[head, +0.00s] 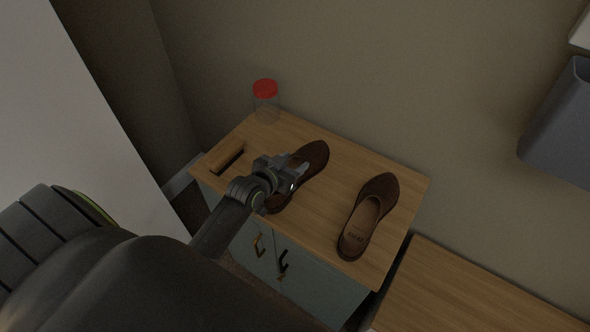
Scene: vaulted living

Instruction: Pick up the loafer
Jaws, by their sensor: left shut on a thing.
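Two brown loafers are on the top of a small wooden cabinet (325,199). The left loafer (314,155) lies with its toe pointing up and to the right in the head view. My left gripper (299,172) is at this loafer's middle and shut on it. The gripper and wrist hide part of its opening and side. I cannot tell whether it is lifted off the wood. The other loafer (367,216) sits to the right, upright, its tan insole showing, apart from the gripper. My right gripper is not in view.
A clear jar with a red lid (265,89) stands at the back left corner. A grey bin (562,125) is at right.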

